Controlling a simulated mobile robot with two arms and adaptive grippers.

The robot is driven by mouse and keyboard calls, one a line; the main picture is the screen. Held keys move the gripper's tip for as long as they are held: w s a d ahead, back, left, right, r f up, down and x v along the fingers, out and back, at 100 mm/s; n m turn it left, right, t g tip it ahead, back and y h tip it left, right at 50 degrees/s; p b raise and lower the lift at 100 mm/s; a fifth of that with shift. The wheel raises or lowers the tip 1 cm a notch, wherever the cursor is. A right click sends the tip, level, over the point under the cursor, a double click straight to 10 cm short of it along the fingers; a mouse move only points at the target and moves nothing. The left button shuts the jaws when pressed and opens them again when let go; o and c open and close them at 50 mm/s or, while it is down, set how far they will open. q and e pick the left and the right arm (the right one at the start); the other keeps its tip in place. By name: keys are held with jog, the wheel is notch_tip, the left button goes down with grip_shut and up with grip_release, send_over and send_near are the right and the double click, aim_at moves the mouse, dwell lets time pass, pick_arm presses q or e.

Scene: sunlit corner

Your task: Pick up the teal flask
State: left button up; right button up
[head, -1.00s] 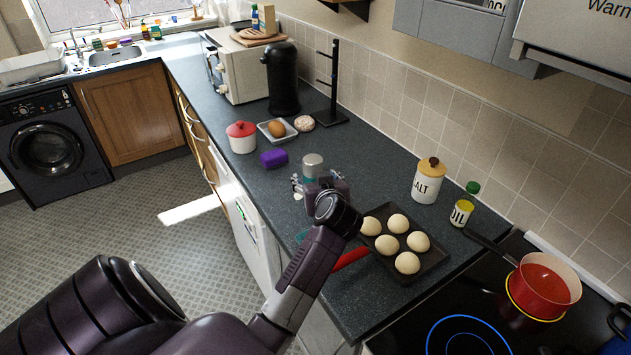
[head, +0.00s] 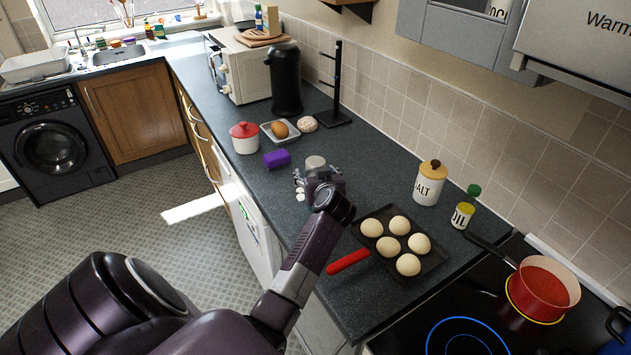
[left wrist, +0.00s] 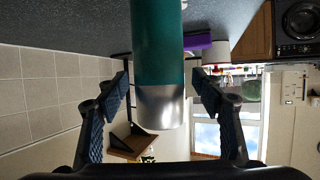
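The teal flask (left wrist: 158,45) has a teal body and a silver cap (left wrist: 160,107). It fills the middle of the left wrist view, which shows the scene upside down. In the head view only its silver top (head: 315,162) shows above my left gripper (head: 318,178); the body is hidden behind the gripper. In the left wrist view the two fingers of the left gripper (left wrist: 161,82) are spread, one on each side of the flask, with narrow gaps visible. The flask stands upright on the dark counter. My right gripper is in no view.
A purple block (head: 277,159) and a red-lidded white pot (head: 244,138) lie beyond the flask. The salt jar (head: 429,184) and oil bottle (head: 463,210) stand right.

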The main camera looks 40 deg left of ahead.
pick_arm(q)
jog(key=c, duration=1.5)
